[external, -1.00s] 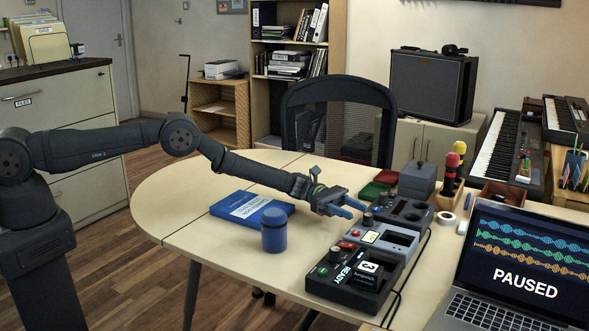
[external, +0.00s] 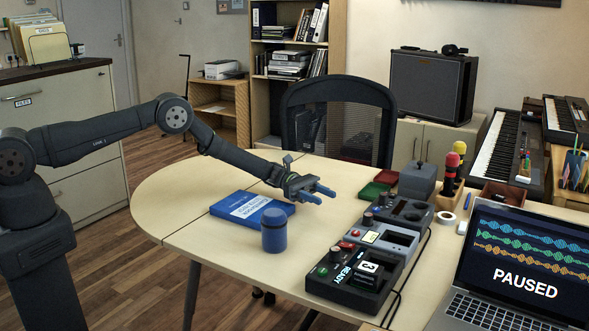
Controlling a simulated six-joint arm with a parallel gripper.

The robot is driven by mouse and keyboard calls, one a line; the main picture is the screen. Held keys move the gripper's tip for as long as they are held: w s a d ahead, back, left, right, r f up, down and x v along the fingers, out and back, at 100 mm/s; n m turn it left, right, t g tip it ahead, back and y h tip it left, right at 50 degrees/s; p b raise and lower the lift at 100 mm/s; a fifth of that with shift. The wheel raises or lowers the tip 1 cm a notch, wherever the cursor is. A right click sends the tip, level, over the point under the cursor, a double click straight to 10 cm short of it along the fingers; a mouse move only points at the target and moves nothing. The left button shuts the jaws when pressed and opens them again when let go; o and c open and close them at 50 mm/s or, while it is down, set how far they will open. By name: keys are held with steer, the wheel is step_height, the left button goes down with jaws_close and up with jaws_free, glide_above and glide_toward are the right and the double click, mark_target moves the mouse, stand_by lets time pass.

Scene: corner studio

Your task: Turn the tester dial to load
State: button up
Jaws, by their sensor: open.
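Several dark grey devices stand in a row on the table's right side. The rear device (external: 408,208) has a dark knob (external: 367,219) at its left end; I cannot tell where the knob points. The middle device (external: 398,240) has a red button and a small lit screen. The front device (external: 325,285) has a green button, a READY display and a block with a white marked top (external: 370,267). Which one is the tester is too small to read. My gripper (external: 327,196) is open and empty, above the table, left of the rear device and apart from it.
A blue lidded jar (external: 273,231) and a blue book (external: 252,208) are on the table (external: 190,200) left of the devices. Red and green trays (external: 374,190), a grey box (external: 417,180) and a laptop (external: 525,265) stand nearby. The table's left part is clear.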

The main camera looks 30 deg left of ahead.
mark_target(368, 214)
steer(key=s+d+r+n+t+h, duration=0.1)
steer(key=s+r+n+t, duration=0.2)
steer(key=r, duration=0.4)
steer(key=s+f+n+t, duration=0.1)
steer(key=f, duration=0.1)
steer(key=s+a+f+t, duration=0.1)
steer(key=s+f+t, duration=0.1)
steer(key=s+f+n+t, duration=0.1)
steer(key=s+f+t, duration=0.1)
steer(key=shift+s+a+f+n+y, duration=0.1)
steer(key=shift+s+a+n+y, duration=0.1)
steer(key=shift+n+y, duration=0.15)
steer(key=shift+d+f, duration=0.15)
steer(key=shift+d, duration=0.15)
steer(key=w+d, duration=0.1)
steer(key=d, duration=0.4)
steer(key=w+d, duration=0.1)
steer(key=d, duration=0.5)
steer(key=w+d, duration=0.1)
steer(key=d, duration=0.4)
steer(key=shift+w+d, duration=0.2)
steer(key=shift+d, duration=0.05)
steer(key=c, duration=0.9)
